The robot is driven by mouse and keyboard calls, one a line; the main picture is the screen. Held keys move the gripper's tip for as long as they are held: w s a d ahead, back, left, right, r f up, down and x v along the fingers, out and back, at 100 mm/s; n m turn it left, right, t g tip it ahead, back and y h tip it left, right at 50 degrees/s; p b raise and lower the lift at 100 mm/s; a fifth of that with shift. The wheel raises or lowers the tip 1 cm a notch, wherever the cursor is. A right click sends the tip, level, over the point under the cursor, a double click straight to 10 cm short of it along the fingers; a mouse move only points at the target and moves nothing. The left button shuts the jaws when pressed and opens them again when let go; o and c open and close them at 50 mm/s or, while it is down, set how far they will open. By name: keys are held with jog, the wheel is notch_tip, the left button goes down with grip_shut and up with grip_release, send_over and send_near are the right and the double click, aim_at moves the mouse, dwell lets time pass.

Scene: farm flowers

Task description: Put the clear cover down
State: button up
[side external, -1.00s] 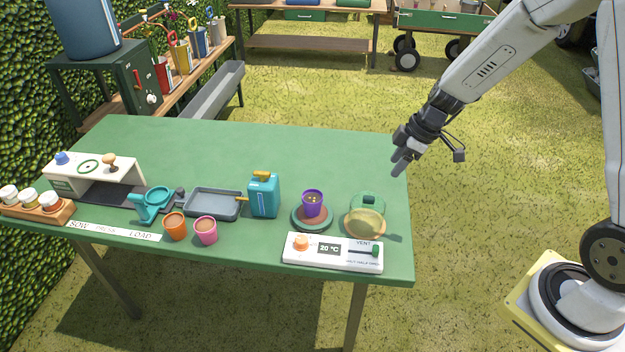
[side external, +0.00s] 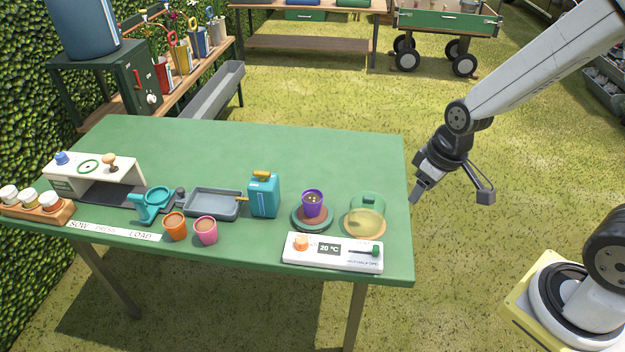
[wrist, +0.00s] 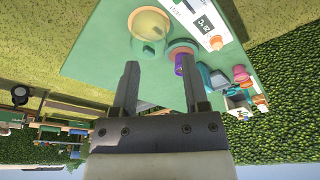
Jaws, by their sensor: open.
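The clear cover (side external: 366,222) is a see-through yellowish dome with a green top. It stands on a round tan base at the right end of the green table (side external: 260,150). It also shows in the wrist view (wrist: 150,24). My gripper (side external: 416,197) is open and empty, in the air just off the table's right edge, to the right of the cover and apart from it. In the wrist view the two fingers are spread with nothing between them. A purple pot (side external: 312,204) stands uncovered on a round stand left of the cover.
A white panel (side external: 333,252) with a 20 °C display and a slider lies in front of the cover. A teal can (side external: 264,196), a grey tray (side external: 212,205), an orange pot (side external: 175,226) and a pink pot (side external: 206,230) stand further left. The table's back half is clear.

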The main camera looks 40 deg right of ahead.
jog(key=shift+s+a+r+m, duration=0.1)
jog(key=shift+s+a+m, duration=0.1)
jog(key=shift+s+m, duration=0.3)
jog(key=shift+s+a+r+m, duration=0.15)
jog(key=shift+s+m, duration=0.15)
jog(key=shift+s, duration=0.25)
jog(key=shift+f, duration=0.1)
